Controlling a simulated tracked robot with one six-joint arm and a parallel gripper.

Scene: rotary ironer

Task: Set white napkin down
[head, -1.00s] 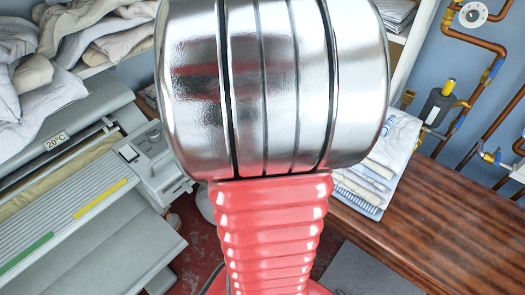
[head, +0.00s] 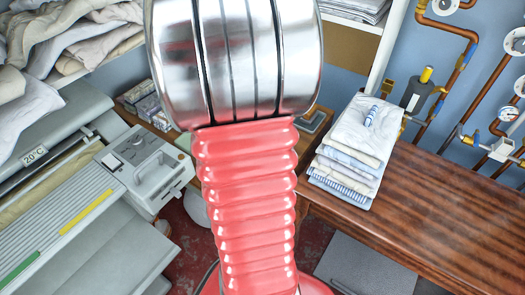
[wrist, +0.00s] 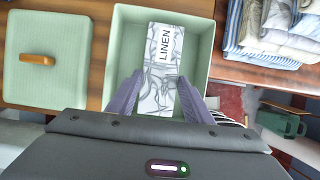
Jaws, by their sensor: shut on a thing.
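In the wrist view, a white piece with grey line patterns and the word LINEN (wrist: 163,50), which I take for the white napkin, lies between the two purple fingers of my gripper (wrist: 160,77). My gripper is shut on it. It shows within the opening of a pale green open box (wrist: 117,45). I cannot tell whether it touches the box's bottom. In the head view my arm hides the gripper and the napkin.
A green lid with a wooden handle (wrist: 38,58) lies left of the box. A folded linen stack (head: 346,150) sits on the wooden counter (head: 440,205), whose right part is clear. The ironer (head: 70,190) stands at left; pipes (head: 470,70) run along the right wall.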

